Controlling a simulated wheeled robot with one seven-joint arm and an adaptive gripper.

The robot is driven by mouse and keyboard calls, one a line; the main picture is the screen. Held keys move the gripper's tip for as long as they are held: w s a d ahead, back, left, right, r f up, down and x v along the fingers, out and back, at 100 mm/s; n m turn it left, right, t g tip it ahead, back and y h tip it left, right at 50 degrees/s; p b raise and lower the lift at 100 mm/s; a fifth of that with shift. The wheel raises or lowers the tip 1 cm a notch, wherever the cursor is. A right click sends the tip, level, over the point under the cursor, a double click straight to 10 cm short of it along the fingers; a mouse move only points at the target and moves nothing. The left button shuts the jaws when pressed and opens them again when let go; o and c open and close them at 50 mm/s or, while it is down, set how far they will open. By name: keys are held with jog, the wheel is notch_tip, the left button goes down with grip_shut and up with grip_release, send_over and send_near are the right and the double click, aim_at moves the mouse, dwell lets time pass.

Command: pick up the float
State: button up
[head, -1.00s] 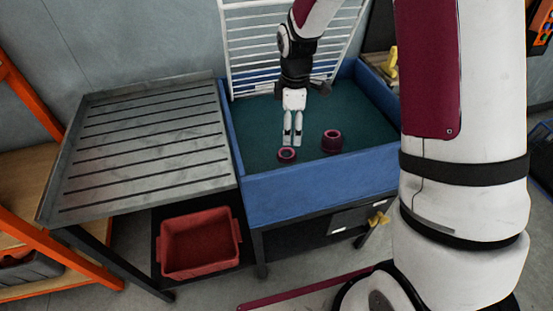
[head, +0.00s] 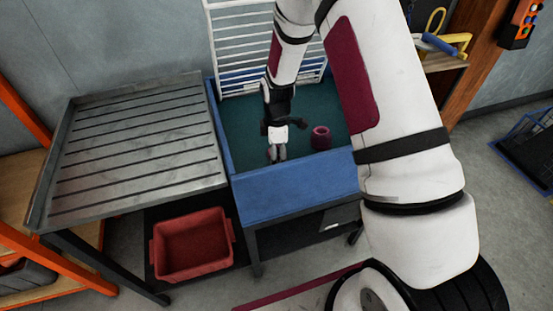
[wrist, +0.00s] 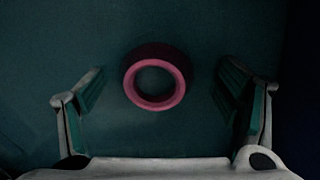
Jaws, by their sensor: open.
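My gripper (head: 277,156) is open and points down inside the blue-walled bin near its front wall. In the wrist view a dark pink, ring-shaped float (wrist: 155,102) lies on the green bin floor, just above centre. It sits between the two spread fingers (wrist: 161,70) and appears apart from both.
The blue bin's front wall (head: 290,190) is close to my gripper. A white wire rack (head: 228,45) stands at the back. A grey slatted table (head: 135,145) is on the left, with a red crate (head: 193,272) on the shelf below.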

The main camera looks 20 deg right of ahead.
notch_tip(320, 180, down, 3)
jog(key=shift+w+f, duration=0.15)
jog(key=shift+f, duration=0.05)
jog(key=c, duration=1.5)
notch_tip(320, 180, up, 10)
jog(key=shift+r, duration=0.1)
